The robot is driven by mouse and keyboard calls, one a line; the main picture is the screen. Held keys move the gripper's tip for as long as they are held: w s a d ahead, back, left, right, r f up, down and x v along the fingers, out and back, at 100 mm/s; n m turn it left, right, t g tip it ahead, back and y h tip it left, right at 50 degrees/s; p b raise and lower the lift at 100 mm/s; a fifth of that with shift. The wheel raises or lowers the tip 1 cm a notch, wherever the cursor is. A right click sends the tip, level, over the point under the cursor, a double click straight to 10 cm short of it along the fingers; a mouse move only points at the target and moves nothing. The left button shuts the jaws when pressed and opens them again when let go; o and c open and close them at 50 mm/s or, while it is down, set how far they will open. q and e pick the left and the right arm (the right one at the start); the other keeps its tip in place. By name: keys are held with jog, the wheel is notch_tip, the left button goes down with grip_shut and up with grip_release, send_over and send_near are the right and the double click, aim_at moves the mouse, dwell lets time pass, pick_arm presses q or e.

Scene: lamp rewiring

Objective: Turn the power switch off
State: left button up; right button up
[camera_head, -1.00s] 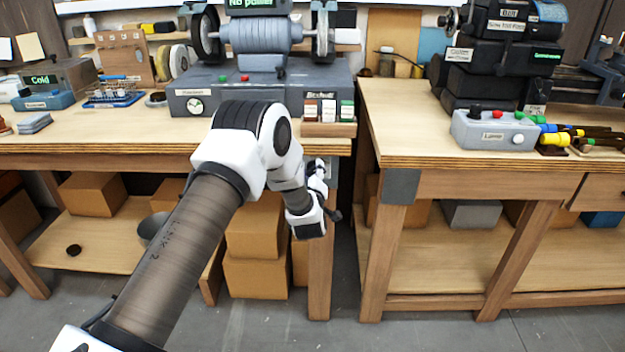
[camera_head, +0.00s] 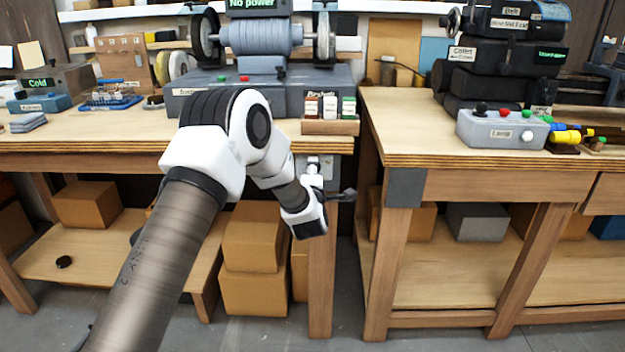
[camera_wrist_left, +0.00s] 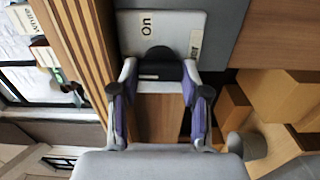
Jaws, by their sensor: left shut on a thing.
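The power switch is a light grey plate (camera_wrist_left: 178,28) marked "On" in the left wrist view, with a black lever (camera_wrist_left: 160,62) on it. My left gripper (camera_wrist_left: 158,80) is shut on the black lever, one finger on each side. In the head view my left gripper (camera_head: 314,172) is beside the left bench's front right leg, just below the tabletop. There, part of the grey switch plate (camera_head: 329,162) shows behind it; the lever itself is hidden. My right gripper is not in view.
The left bench (camera_head: 80,140) carries a grinder (camera_head: 262,36) whose sign reads "No power". A wooden rack of small labelled blocks (camera_head: 331,127) sits at its right edge. A narrow gap separates it from the right bench (camera_head: 410,130).

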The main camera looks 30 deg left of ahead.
pick_arm(q)
jog(key=shift+n, duration=0.3)
jog(key=o, duration=1.1)
jog(key=shift+o, duration=0.2)
jog(key=v, duration=1.2)
jog(key=shift+s, duration=0.1)
